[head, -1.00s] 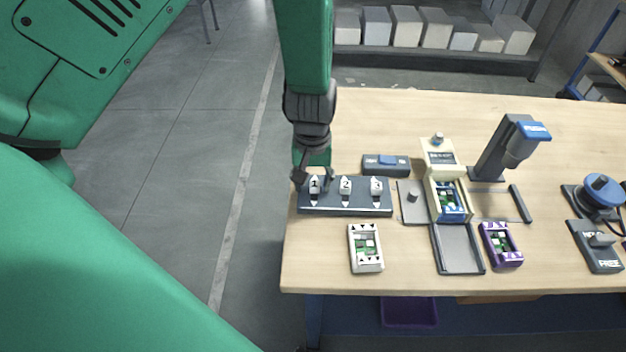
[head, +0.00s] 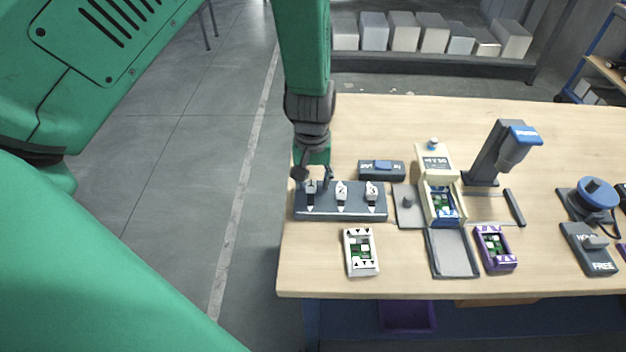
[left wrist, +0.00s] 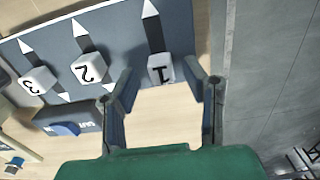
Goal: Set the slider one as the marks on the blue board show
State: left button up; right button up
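The dark slider panel (head: 325,214) lies at the table's left front; its sliders are numbered 1, 2 and 3. Slider one's white knob (head: 311,187) sits toward the far end of its slot, with dark slot bare on the near side. My left gripper (head: 314,176) is open just beyond this knob. In the left wrist view the knob (left wrist: 160,70) shows in the gap at the fingertips, with no clear contact. The blue board (head: 443,206) sits in a cream fixture (head: 435,163); its marks are too small to read. My right gripper is not in view.
A white-framed board (head: 361,252) and a purple board (head: 495,249) lie on the near side. A small dark box with a blue button (head: 382,170) stands behind the panel. A grey column device (head: 496,155) stands farther right. The table's left edge is close to the panel.

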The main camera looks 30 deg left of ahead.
aim_at(312, 181)
pick_arm(q)
jog(key=shift+r, duration=0.4)
notch_tip(312, 181, up, 11)
dwell(0.5)
